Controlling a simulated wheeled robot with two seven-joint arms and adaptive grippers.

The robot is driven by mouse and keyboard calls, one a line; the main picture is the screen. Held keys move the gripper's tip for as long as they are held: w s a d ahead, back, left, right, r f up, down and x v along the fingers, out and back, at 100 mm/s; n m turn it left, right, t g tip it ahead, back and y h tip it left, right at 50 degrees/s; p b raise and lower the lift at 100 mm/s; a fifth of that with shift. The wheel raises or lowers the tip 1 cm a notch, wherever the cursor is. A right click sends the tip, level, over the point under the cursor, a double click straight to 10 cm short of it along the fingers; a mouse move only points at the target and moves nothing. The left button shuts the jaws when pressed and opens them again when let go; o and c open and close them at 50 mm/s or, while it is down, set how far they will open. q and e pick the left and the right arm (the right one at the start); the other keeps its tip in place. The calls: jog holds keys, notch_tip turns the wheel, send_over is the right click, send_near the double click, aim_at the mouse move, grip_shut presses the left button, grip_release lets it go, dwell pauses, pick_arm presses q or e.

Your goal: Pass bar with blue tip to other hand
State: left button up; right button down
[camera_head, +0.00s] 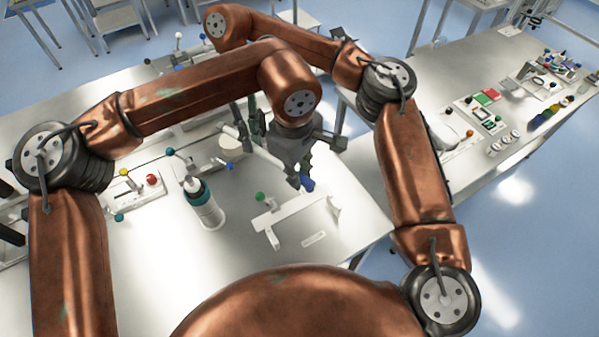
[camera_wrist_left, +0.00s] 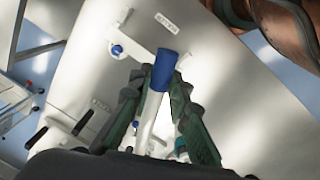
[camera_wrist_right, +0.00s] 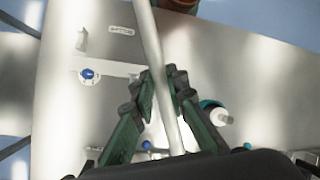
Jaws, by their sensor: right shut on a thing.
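The bar with blue tip is long, thin and pale. In the left wrist view the bar (camera_wrist_left: 147,125) runs between the fingers of my left gripper (camera_wrist_left: 157,88), with its blue tip (camera_wrist_left: 163,70) near the fingertips. These fingers stand apart around the bar, with narrow gaps beside it. In the right wrist view my right gripper (camera_wrist_right: 162,80) is shut on the bar (camera_wrist_right: 152,42). In the head view my left gripper (camera_head: 300,177) is beside the blue tip (camera_head: 307,185). My right gripper (camera_head: 249,128) is further left, partly hidden by my left arm.
A white bracket (camera_head: 290,213) lies on the steel table (camera_head: 350,225) below the grippers. A white and teal bottle (camera_head: 206,210) stands to its left. Fixtures with coloured knobs (camera_head: 152,180) are further left. A second table (camera_head: 430,80) on the right holds small parts.

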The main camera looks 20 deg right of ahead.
jog(key=c, duration=1.8)
grip_release()
jog(key=shift+d, duration=0.1)
